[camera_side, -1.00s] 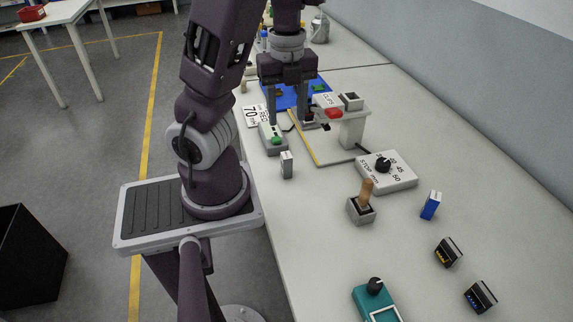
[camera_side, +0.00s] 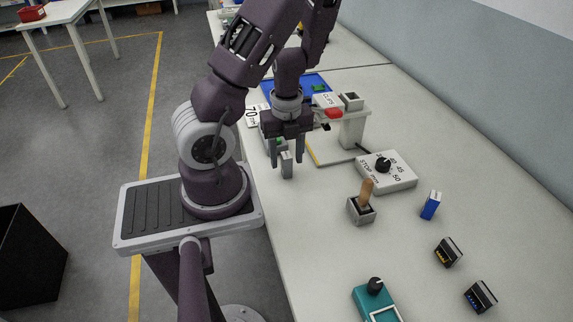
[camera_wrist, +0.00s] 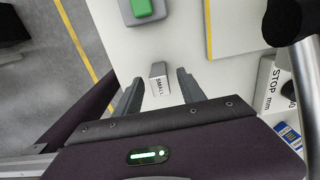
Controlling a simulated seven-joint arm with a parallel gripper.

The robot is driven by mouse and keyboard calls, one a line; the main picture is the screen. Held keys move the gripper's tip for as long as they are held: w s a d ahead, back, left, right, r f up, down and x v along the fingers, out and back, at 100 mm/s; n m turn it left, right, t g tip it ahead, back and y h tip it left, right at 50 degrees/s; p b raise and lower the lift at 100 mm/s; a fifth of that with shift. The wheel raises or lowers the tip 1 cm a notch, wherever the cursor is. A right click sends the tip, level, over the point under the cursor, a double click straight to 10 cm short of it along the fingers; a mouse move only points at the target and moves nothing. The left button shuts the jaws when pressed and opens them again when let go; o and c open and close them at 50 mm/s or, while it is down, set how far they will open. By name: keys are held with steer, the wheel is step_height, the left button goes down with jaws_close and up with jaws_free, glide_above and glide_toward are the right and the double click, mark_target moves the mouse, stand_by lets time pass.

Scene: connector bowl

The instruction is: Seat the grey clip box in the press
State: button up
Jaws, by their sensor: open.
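The grey clip box (camera_side: 287,169) stands upright near the table's left edge; in the wrist view the box (camera_wrist: 158,69) shows a grey face and a white face reading "SMALL". My gripper (camera_side: 287,160) is open above it, its fingers apart on either side of the box in the picture. In the wrist view the box lies in the gap between my fingertips (camera_wrist: 160,78); I cannot tell whether they touch it. The press (camera_side: 352,128) stands behind and right of the box, with a "CLIPS" sign and a red part.
A grey unit with a green button (camera_wrist: 141,6) lies just behind the box. A STOP mm dial box (camera_side: 388,174), a wooden-handled block (camera_side: 362,209), a blue box (camera_side: 430,205) and a teal device (camera_side: 375,302) stand to the right and front.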

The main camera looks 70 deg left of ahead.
mark_target(287, 154)
jaws_close()
step_height(287, 154, up, 17)
steer(key=w+a+r, duration=0.3)
steer(key=w+r, duration=0.1)
steer(key=w, duration=0.5)
steer(key=w+a+r, duration=0.3)
steer(key=w, duration=0.7)
step_height(287, 154, down, 10)
steer(key=shift+r, duration=0.15)
